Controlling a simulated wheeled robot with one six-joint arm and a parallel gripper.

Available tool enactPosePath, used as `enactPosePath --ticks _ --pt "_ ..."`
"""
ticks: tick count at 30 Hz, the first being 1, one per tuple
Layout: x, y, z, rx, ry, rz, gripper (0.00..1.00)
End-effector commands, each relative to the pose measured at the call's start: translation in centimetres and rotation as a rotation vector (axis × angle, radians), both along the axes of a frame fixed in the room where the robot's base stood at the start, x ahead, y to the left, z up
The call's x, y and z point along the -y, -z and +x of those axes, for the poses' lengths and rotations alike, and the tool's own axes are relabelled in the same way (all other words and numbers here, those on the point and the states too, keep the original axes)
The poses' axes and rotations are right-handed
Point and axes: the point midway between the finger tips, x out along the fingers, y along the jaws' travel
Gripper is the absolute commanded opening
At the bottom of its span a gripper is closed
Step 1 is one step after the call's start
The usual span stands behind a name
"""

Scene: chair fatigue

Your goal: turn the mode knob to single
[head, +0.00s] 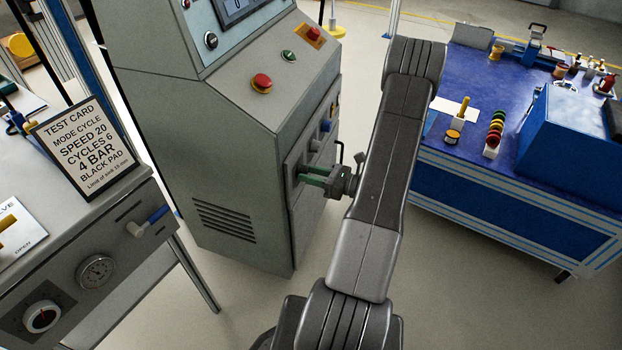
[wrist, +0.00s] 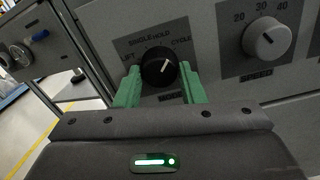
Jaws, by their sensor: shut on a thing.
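The mode knob (wrist: 158,68) is a round black knob with a white pointer line, on a grey panel in the wrist view. Labels around it read LIFT, SINGLE, HOLD and CYCLE. The pointer slants up and to the right, toward the CYCLE side. My gripper (wrist: 160,84) is shut on the knob, with one green finger on each side. In the head view my gripper (head: 308,174) reaches the side of the grey machine cabinet (head: 215,150); the knob is hidden there.
A speed knob (wrist: 267,40) sits right of the mode knob. A test card (head: 85,145) stands on the left bench, and its mode line reads CYCLE. A blue workbench (head: 500,200) stands at right. A red button (head: 262,83) is on the cabinet's sloped top.

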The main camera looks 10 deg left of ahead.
Motion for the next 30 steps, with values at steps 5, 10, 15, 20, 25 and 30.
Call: enactPosePath --ticks 5,10,15,20,25,30 --pt "0.03 0.42 0.09 0.170 0.001 -0.024 0.13" --pt "0.03 0.44 0.10 0.330 0.001 -0.046 0.13" --pt "0.04 0.46 0.14 0.491 0.001 -0.069 0.13" --pt "0.04 0.44 0.17 0.641 0.001 -0.090 0.13" --pt "0.05 0.39 0.17 0.786 0.001 -0.110 0.13" --pt "0.05 0.30 0.17 0.907 0.001 -0.127 0.13"
